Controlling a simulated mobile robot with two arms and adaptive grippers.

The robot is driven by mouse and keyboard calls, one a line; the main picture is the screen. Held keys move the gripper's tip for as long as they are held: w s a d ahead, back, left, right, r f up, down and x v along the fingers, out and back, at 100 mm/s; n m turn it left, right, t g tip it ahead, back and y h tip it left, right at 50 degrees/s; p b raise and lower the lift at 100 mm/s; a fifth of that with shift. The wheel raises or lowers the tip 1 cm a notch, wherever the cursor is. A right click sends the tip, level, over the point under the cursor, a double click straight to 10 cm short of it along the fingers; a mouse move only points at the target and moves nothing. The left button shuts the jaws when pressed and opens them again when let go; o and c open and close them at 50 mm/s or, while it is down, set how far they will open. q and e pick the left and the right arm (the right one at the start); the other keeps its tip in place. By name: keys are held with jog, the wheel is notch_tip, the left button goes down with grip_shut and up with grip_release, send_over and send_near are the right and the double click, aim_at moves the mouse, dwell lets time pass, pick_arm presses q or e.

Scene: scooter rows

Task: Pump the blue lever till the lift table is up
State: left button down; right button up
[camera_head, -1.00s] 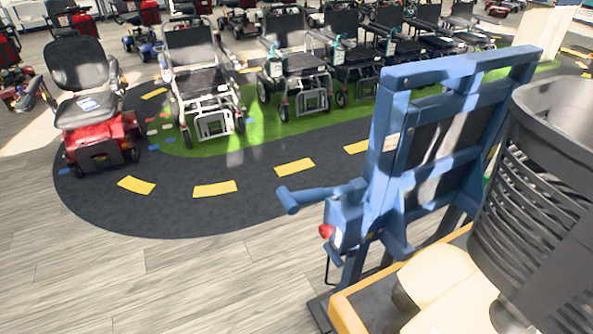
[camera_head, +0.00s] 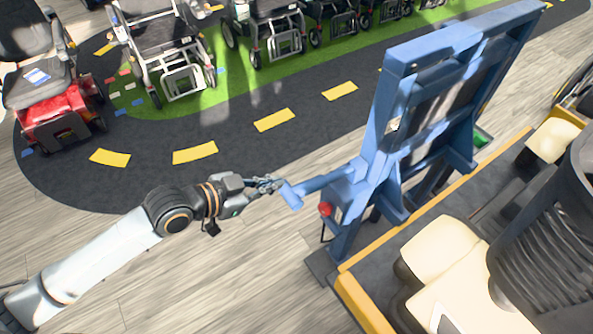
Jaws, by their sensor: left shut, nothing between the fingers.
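The blue lever (camera_head: 318,184) sticks out to the left from the blue frame of the lift (camera_head: 383,125), with a thicker end piece at its tip. My left gripper (camera_head: 279,183) is at the left of that end piece, very close to it; I cannot tell whether they touch. Its fingers are shut with nothing between them. A red knob (camera_head: 325,209) sits on the frame below the lever. I cannot make out a separate table top on the lift. My right gripper is not in view.
A red mobility scooter (camera_head: 55,120) and several wheelchairs stand on the dark and green mat at the back. The wood floor in front is clear.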

pick_arm(q)
jog(key=p, duration=0.3)
send_over(300, 189)
jog(key=d, duration=0.1)
notch_tip(300, 189, down, 4)
jog(key=shift+s+r, duration=0.1)
jog(key=f, duration=0.3)
jog(key=shift+a+f, duration=0.25)
jog(key=shift+a, duration=0.15)
jog(key=shift+a+f, duration=0.15)
jog(key=shift+f, duration=0.25)
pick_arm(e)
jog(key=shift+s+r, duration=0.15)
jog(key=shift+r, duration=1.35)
